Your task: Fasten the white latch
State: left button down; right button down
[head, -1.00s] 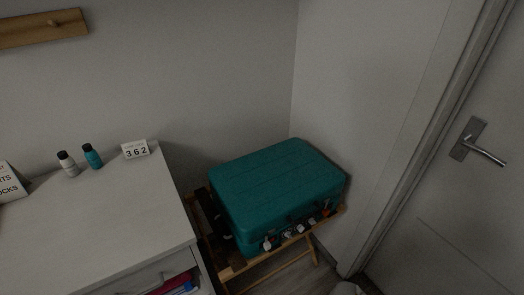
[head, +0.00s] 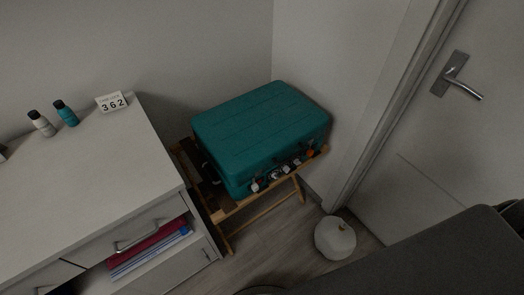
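A closed teal suitcase (head: 260,128) lies flat on a wooden folding rack (head: 232,205) in the head view. Several small latches or tags line its front side. A white one (head: 255,186) is at the left end of this row, and more whitish pieces (head: 287,168) sit further right. Neither gripper shows.
A white dresser (head: 92,185) with an open compartment of folders (head: 150,250) stands left, close to the rack. A pale round pouf (head: 335,238) is on the floor at right, before a door (head: 440,150). A dark form I cannot identify covers the lower right.

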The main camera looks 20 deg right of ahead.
aim_at(254, 187)
jog(key=z, duration=1.05)
jog(key=k, duration=0.85)
jog(key=u, duration=1.65)
